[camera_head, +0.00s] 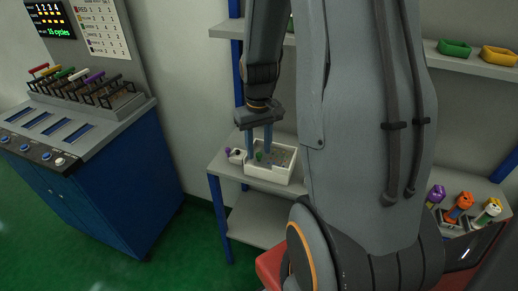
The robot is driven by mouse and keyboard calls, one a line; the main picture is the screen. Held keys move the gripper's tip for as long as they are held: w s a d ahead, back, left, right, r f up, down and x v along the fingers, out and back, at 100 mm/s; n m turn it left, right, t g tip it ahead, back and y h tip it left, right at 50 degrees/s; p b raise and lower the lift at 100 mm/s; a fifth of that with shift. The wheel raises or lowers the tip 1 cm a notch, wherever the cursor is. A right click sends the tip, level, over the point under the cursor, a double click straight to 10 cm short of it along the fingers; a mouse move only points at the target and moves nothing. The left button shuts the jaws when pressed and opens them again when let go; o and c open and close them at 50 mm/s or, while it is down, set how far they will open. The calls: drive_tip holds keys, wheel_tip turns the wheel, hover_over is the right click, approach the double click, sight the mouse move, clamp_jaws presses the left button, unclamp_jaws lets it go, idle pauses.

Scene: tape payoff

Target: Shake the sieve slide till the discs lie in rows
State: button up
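A white open-topped box (284,178) stands on the grey shelf; I take it for the sieve unit. Its inside looks grey and speckled, too small to tell discs or rows. A small green piece (259,156) shows at its left part. My gripper (259,157) points down over the box's left side. Its two blue fingers are apart, with the green piece between them in this view. I cannot tell whether they touch it. The fingertips reach about rim height, and part of the box's back-left is hidden behind them.
A small white piece with dark knobs (236,155) sits left of the box. My arm hides the shelf to the right. Green (453,48) and yellow bins (499,56) are on an upper shelf, coloured-headed items (464,203) at right. A blue cabinet (100,190) with coloured levers stands left, beyond open green floor.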

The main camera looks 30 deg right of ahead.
drive_tip(key=shift+r+b, duration=0.55)
drive_tip(key=shift+r, duration=3)
